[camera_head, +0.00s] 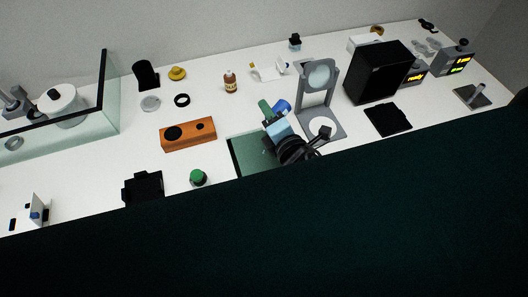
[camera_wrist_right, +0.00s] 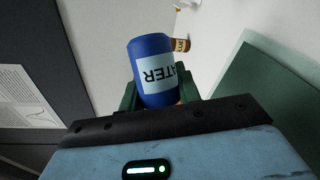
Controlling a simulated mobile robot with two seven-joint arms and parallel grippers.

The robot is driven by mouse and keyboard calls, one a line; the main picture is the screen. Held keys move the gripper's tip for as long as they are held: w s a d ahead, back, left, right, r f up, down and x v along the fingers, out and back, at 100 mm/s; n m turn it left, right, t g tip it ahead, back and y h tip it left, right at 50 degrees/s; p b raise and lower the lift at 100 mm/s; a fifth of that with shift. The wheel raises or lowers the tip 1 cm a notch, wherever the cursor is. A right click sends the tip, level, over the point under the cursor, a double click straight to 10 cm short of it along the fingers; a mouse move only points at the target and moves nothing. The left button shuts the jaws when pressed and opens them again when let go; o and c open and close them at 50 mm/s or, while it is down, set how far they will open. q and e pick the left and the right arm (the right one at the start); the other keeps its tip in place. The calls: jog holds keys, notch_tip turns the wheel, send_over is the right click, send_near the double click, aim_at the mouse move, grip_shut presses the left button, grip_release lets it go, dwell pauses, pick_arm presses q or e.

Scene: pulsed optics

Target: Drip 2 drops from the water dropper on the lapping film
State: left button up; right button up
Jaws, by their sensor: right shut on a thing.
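The water dropper is a blue bottle (camera_head: 282,106) with a pale WATER label, and it fills the middle of the right wrist view (camera_wrist_right: 152,62). My right gripper (camera_head: 273,109) is shut on it, with green fingers on both sides (camera_wrist_right: 158,95). The bottle is held above the table, tilted in the head view; its tip cannot be made out. A flat dark green sheet (camera_head: 249,158), perhaps the lapping film, lies below and left of the gripper, partly covered by my arm. It seems to show at the right of the wrist view (camera_wrist_right: 270,95). My left gripper is out of view.
A grey stand with a round lens (camera_head: 318,76) is close to the gripper's right. An orange block (camera_head: 188,135) and green-capped jar (camera_head: 198,177) stand to the left. A brown bottle (camera_head: 230,82) is behind. A black box (camera_head: 377,72) stands farther right.

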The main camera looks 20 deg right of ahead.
dwell(0.3)
jog(key=m+g, duration=0.1)
jog(key=f+m+g, duration=0.1)
jog(key=m, duration=0.1)
jog(key=shift+a+f+y, duration=0.1)
jog(key=shift+f+y, duration=0.05)
jog(key=shift+y, duration=0.25)
jog(key=shift+s+a+f+m+g+y, duration=0.1)
jog(key=shift+f+m+g+y, duration=0.45)
jog(key=shift+m, duration=0.65)
